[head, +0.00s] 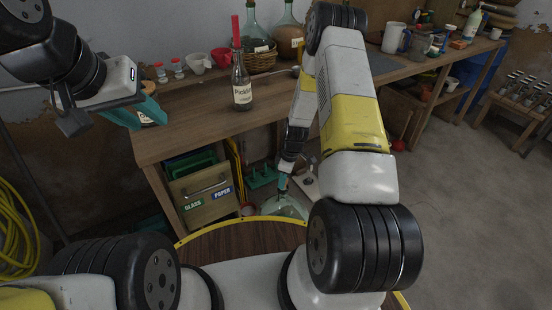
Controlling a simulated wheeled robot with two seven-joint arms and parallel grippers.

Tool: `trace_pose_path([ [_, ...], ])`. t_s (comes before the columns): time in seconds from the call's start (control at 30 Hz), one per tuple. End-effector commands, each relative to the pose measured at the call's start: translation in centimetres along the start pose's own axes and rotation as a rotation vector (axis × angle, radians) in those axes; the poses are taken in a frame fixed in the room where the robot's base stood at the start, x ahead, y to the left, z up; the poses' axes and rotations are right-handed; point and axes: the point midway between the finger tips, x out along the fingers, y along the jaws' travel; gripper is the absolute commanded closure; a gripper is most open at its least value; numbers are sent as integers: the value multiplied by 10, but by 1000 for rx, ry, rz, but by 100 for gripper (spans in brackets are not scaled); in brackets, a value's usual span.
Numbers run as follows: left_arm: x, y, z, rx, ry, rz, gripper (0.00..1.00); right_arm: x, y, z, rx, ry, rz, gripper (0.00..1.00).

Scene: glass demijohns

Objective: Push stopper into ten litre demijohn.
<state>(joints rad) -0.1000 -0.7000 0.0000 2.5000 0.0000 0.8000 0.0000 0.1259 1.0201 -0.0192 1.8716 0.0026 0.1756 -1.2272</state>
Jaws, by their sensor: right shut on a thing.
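A pale green glass demijohn (290,207) stands low, beyond my round wooden-topped base and in front of the workbench. Only its upper part shows. My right gripper (283,184) reaches down over the top of this demijohn, its teal fingers shut. The stopper appears to be what it holds, but it is too small and covered to make out. I cannot tell whether the stopper touches the neck. My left gripper (142,113) is raised at the left, above the bench's left end, its teal fingers apart and empty.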

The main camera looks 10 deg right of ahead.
Motion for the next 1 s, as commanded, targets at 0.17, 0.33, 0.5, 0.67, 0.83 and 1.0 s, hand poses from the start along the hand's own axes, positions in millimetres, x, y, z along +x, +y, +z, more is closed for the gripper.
trace_pose_path([
  [0.17, 0, 0, 0, 0, 0, 0, 64, 4, 0, 1, 1, 0, -1, 100],
  [0.33, 0, 0, 0, 0, 0, 0, 64, 9, 0, 1, 1, 0, -1, 100],
  [0.5, 0, 0, 0, 0, 0, 0, 64, 13, 0, 2, 1, 0, 0, 100],
  [0.67, 0, 0, 0, 0, 0, 0, 64, 17, 0, 2, 0, 0, 0, 100],
  [0.83, 0, 0, 0, 0, 0, 0, 64, 19, 0, 3, -1, 0, 0, 59],
  [1.0, 0, 0, 0, 0, 0, 0, 64, 19, 0, 3, 0, 0, 0, 44],
])
